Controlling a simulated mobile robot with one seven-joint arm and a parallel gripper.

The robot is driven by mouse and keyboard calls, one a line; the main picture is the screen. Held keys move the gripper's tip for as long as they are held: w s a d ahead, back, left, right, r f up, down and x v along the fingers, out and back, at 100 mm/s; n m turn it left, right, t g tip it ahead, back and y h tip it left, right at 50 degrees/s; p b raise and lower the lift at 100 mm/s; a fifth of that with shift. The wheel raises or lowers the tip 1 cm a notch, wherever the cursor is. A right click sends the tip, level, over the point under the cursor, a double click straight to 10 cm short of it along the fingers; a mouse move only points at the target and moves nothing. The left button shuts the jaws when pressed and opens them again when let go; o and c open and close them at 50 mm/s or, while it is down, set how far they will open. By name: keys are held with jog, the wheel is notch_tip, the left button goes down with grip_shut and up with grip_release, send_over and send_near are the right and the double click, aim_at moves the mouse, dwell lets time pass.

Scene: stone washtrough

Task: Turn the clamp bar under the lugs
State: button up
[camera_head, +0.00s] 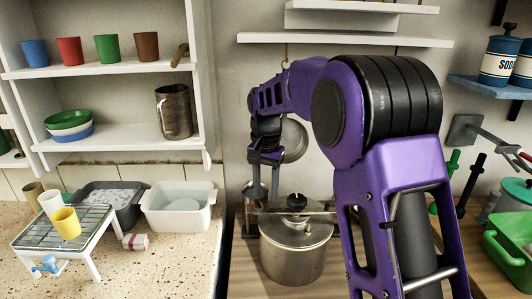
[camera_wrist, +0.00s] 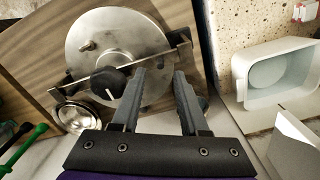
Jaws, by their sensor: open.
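A steel pot (camera_head: 292,262) stands on the wooden counter, with a round lid (camera_wrist: 122,42). A thin clamp bar (camera_head: 318,212) crosses the lid beneath a black knob (camera_head: 296,202); the bar (camera_wrist: 150,60) and knob (camera_wrist: 108,83) also show in the wrist view. Dark lugs (camera_wrist: 180,38) sit at the pot rim near the bar's ends; I cannot tell whether the ends are under them. My gripper (camera_head: 265,178) points down above the pot's left rear side. In the wrist view its fingers (camera_wrist: 162,75) are apart and empty, near one bar end.
A small metal bowl (camera_wrist: 78,116) lies beside the pot in the wrist view. A white basin (camera_head: 180,208) and a wire rack (camera_head: 68,228) with cups stand left. A green crate (camera_head: 510,238) stands right. A ladle (camera_head: 293,140) hangs behind my arm.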

notch_tip(320, 180, up, 14)
jog(key=shift+f, duration=0.15)
dwell(0.3)
